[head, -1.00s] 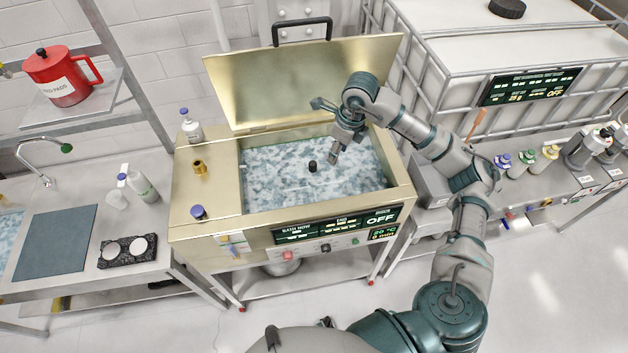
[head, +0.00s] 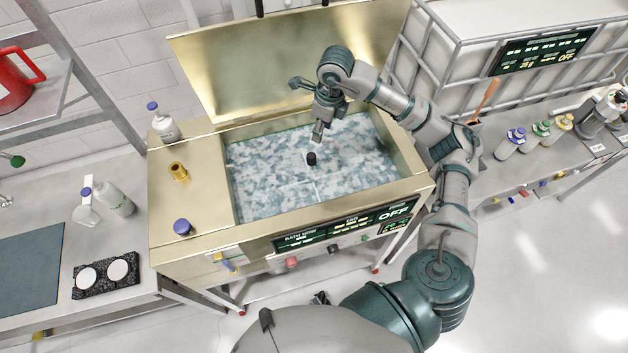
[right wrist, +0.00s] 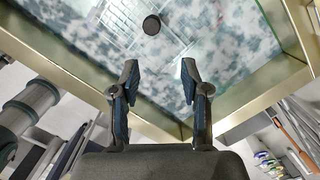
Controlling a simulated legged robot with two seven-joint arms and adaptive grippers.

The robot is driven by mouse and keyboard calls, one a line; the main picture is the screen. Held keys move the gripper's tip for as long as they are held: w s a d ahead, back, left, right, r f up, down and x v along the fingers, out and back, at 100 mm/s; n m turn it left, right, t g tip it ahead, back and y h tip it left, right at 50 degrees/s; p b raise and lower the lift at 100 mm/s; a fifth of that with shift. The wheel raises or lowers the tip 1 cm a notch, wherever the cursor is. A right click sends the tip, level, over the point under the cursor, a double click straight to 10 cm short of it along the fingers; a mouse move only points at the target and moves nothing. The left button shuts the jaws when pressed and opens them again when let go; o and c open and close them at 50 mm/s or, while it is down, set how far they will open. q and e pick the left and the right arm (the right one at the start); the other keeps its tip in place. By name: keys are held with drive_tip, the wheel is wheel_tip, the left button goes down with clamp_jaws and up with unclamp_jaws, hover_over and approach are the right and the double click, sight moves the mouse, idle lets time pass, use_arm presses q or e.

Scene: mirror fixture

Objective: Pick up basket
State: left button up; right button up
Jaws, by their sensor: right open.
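The basket shows only in part: a black round knob (head: 311,158) stands out of the cloudy liquid in the brass-coloured bath, and faint mesh lines lie below it. In the right wrist view the knob (right wrist: 152,24) is ahead of the fingertips, with a pale grid (right wrist: 122,25) under the surface beside it. The foam hides most of the basket. My right gripper (head: 318,135) is above the bath, just behind the knob in the head view. Its fingers (right wrist: 160,75) are apart with nothing between them. My left gripper is not in view.
The bath's raised lid (head: 285,65) stands behind my right arm. The bath rim (right wrist: 250,120) surrounds the liquid. A caged tank (head: 480,70) is at right.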

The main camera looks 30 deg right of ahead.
hover_over(311, 167)
drive_tip(key=f+b, duration=0.1)
drive_tip(key=f, duration=0.5)
drive_tip(key=shift+s+f, duration=0.15)
drive_tip(key=shift+s, duration=0.05)
drive_tip(key=f, duration=0.2)
drive_tip(key=d+f, duration=0.1)
drive_tip(key=f, duration=0.1)
drive_tip(key=d+f, duration=0.1)
drive_tip(key=f, duration=0.2)
drive_tip(key=shift+w, duration=0.4)
drive_tip(key=f, duration=0.1)
drive_tip(key=a+f, duration=0.1)
drive_tip(key=f, duration=0.1)
drive_tip(key=a+f, duration=0.1)
drive_tip(key=f, duration=0.1)
drive_tip(key=shift+w+a+f, duration=0.15)
drive_tip(key=shift+w+f, duration=0.1)
drive_tip(key=shift+w, duration=0.05)
drive_tip(key=shift+d, duration=0.35)
drive_tip(key=shift+d+f, duration=0.15)
drive_tip(key=shift+d, duration=0.2)
drive_tip(key=c, duration=0.7)
clamp_jaws()
drive_tip(key=shift+w+a+r, duration=0.1)
drive_tip(key=shift+a+r, duration=0.2)
drive_tip(key=shift+a, duration=0.2)
